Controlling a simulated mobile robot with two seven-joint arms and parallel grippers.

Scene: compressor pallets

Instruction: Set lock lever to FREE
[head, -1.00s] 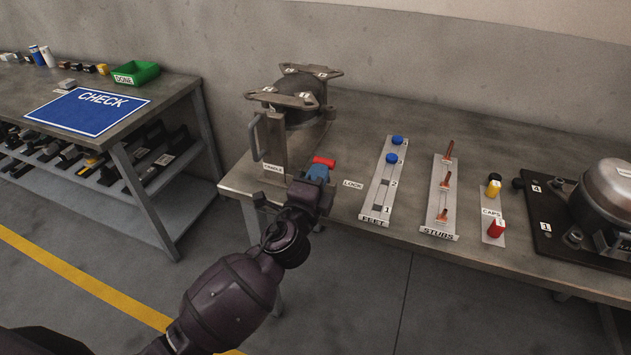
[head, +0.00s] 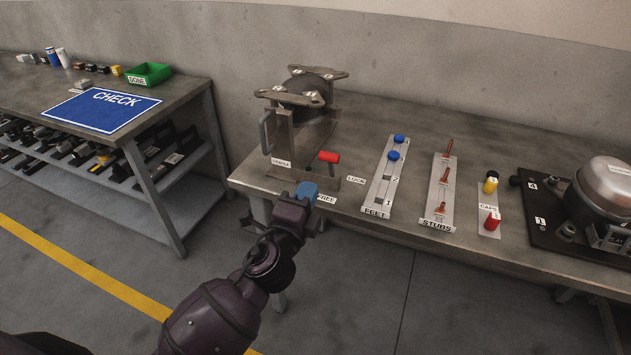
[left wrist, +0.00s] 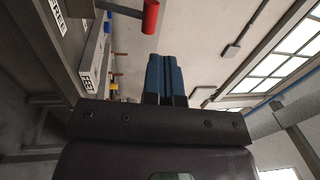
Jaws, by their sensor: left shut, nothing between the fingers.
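The lock lever has a red handle (head: 329,157) and stands by the cradle at the bench's front left. The red handle also shows at the top of the left wrist view (left wrist: 150,17). The LOCK label (head: 356,180) is right of the lever, and the FREE label (head: 327,198) is at the front edge, partly covered by my gripper. I cannot tell which label the lever is set to. My left gripper (head: 307,190) has blue fingers, shut and empty, in front of and below the red handle, apart from it. The closed fingers show in the left wrist view (left wrist: 165,78). My right gripper is not in view.
The metal cradle (head: 283,135) holds a dark compressor behind the lever. Right of it stand the FEET rack (head: 377,195), STUBS rack (head: 438,210) and CAPS strip (head: 489,220). A second bench with a blue CHECK mat (head: 100,110) is at left.

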